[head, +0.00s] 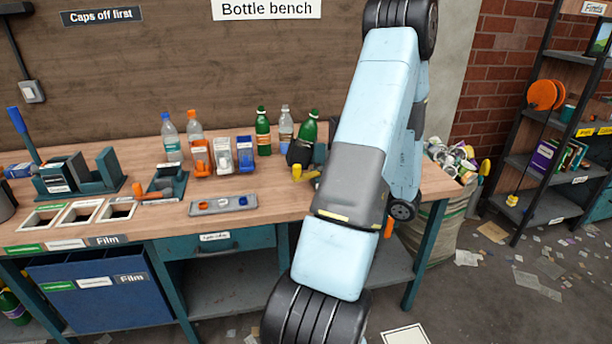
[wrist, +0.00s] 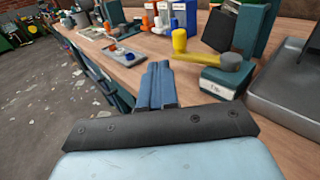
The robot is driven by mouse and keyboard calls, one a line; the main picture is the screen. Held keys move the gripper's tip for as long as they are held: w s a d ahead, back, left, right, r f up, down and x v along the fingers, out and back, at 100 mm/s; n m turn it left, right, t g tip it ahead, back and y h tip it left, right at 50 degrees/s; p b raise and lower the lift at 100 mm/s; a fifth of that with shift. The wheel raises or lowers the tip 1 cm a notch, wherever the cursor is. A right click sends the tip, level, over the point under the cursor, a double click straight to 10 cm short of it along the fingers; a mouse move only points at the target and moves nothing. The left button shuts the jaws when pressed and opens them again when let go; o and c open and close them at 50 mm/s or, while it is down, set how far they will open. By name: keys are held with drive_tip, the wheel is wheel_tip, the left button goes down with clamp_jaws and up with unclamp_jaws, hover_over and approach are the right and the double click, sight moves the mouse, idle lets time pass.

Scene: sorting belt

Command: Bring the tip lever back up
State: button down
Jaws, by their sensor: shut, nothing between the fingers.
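In the head view the yellow knob of the tip lever (head: 297,172) shows just left of my arm; much of the box is hidden behind the arm. My gripper (wrist: 158,68) is shut and empty in the wrist view. Its blue fingertips appear left of and below the knob in the picture, seemingly apart from it. In the head view my arm hides the gripper.
Bottles (head: 263,131) and small orange, white and blue bins (head: 200,157) stand on the bench (head: 160,225). A grey tray (head: 222,205) lies near its front edge. A large grey metal part (wrist: 288,95) stands right of the Tip box. A full sack (head: 460,190) stands right of the bench.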

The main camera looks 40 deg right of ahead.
sight(300, 171)
drive_tip(key=shift+m+t+h, duration=0.4)
drive_tip(key=shift+m+h, duration=0.4)
drive_tip(key=shift+m, duration=0.1)
drive_tip(key=w, duration=0.4)
drive_tip(key=w+f, duration=0.1)
drive_tip(key=w, duration=0.7)
drive_tip(key=shift+f, duration=0.4)
drive_tip(key=shift+w+a, duration=0.15)
drive_tip(key=shift+w, duration=1.15)
drive_tip(key=shift+a, duration=0.1)
